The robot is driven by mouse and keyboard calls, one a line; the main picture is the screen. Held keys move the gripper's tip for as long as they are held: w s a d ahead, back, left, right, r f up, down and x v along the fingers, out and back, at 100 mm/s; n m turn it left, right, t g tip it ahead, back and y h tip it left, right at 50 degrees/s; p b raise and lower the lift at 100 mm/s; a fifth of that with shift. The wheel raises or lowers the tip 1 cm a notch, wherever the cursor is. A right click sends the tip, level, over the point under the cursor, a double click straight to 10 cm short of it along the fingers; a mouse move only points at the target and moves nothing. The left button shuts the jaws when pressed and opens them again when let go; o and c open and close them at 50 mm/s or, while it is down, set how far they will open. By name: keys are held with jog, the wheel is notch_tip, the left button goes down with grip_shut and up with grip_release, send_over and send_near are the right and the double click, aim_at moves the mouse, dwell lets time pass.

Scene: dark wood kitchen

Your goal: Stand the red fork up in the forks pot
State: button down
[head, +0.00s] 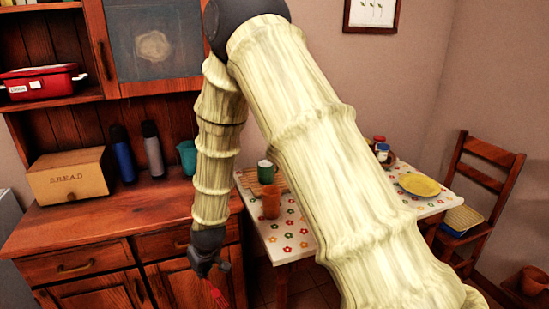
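My gripper (207,267) hangs at the end of my arm in front of the dresser drawers, left of the table. A brown clay-coloured pot (271,203) stands upright on the near left part of the flower-patterned table (290,247), right of and higher in the picture than my gripper. It may be the forks pot; no label can be read. My arm hides the middle of the table.
A yellow plate (418,185) and small jars (383,152) are farther right on the table. The dresser (90,222) at left holds a bread box (70,176), two flasks and a teal jug. A chair (482,195) stands at right.

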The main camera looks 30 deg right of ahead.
jog(key=w+d+r+t+y+p, duration=0.1)
jog(key=w+d+r+t, duration=0.4)
jog(key=r, duration=0.3)
jog(key=w+d+r+t+p, duration=0.1)
jog(key=w+d+r+t, duration=0.2)
jog(key=w+d+r, duration=0.4)
jog(key=s+d+r+m+t+h+p, duration=0.1)
jog(key=d+r+m+t+h, duration=0.15)
jog(key=d+r, duration=0.7)
jog(key=s+d+r+m+t+h, duration=0.15)
jog(key=d+r+h, duration=0.35)
jog(key=d, duration=0.7)
notch_tip(320, 180, down, 14)
jog(key=y+b, duration=0.1)
jog(key=b, duration=0.9)
jog(key=shift+w+a+m+t, duration=0.25)
jog(key=shift+w+m+t, duration=0.15)
jog(key=shift+r+y, duration=0.15)
jog(key=shift+y, duration=0.1)
jog(key=c, duration=1.5)
grip_release()
